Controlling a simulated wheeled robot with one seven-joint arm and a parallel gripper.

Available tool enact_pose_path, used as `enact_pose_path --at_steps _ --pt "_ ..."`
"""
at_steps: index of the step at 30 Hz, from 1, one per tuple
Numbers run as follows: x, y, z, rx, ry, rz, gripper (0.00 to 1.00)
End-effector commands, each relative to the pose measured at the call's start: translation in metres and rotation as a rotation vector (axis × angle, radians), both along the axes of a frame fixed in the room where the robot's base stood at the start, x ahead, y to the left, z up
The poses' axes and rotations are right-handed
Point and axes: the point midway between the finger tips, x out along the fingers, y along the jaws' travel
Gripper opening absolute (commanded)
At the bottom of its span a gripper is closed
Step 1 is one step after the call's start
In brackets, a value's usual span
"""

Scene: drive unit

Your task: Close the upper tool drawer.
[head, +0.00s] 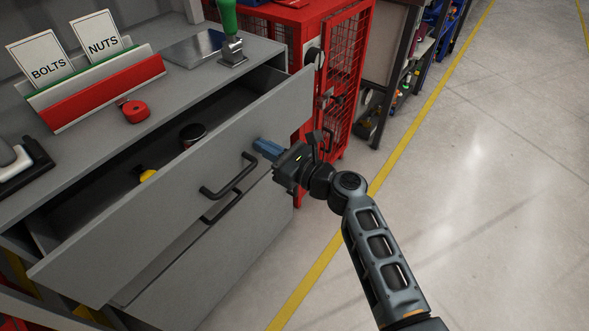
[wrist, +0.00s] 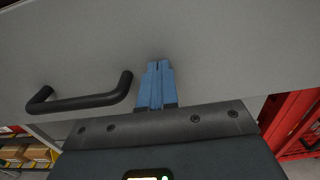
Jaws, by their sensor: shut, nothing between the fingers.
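The upper tool drawer (head: 110,240) is grey and stands pulled out of the grey cabinet, with its inside showing. Its black bar handle (head: 229,178) is on the front panel; the handle also shows in the wrist view (wrist: 80,102), left of the fingers. My gripper (head: 267,148) is shut and empty, its blue fingers side by side. In the wrist view the fingertips (wrist: 159,66) point at the drawer's front panel, right of the handle. I cannot tell whether they touch the panel.
A dark round item (head: 192,132) and a yellow item (head: 147,175) lie in the drawer. A lower drawer with its own handle (head: 222,207) is beneath. A red mesh cabinet (head: 345,70) stands to the right. The floor (head: 480,200) at right is clear.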

Motion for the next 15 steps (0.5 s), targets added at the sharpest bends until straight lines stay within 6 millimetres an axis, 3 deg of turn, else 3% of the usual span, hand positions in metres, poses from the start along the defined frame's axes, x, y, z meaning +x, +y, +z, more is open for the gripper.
enact_pose_path --at_steps 6,15 --pt "0.03 0.039 -0.004 -0.001 -0.003 0.002 0.0" --pt "0.051 0.066 -0.002 0.0 0.0 0.001 0.0"
